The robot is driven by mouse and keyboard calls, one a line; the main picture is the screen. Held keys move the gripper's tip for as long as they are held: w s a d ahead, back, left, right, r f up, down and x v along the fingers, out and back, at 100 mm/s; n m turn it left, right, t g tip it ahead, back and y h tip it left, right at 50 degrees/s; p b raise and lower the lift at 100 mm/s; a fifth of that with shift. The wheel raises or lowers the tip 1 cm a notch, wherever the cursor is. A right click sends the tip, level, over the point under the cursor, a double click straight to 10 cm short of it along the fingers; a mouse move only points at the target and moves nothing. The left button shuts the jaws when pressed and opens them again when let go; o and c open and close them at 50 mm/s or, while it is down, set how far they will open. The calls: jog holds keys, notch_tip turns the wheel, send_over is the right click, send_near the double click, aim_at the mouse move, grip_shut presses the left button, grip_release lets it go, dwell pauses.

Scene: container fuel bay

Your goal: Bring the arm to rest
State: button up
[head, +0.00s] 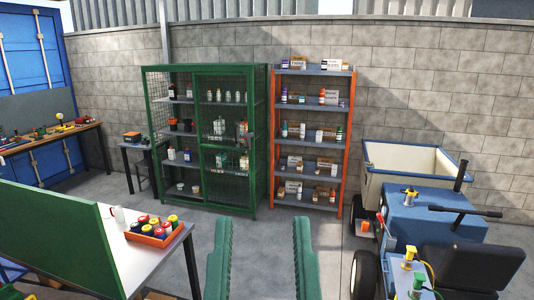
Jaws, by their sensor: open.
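A white-topped bench (133,262) with a green panel stands at left, carrying an orange tray (155,232) of colored cans and a white bottle (117,213). A green mesh cabinet (256,160) and orange shelf (343,160) stand at the wall. A blue vehicle (425,222) is at right.

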notch_tip(320, 180, up, 8)
jog(key=p, duration=0.4)
jog(key=shift+f, duration=0.2)
dwell(0.4)
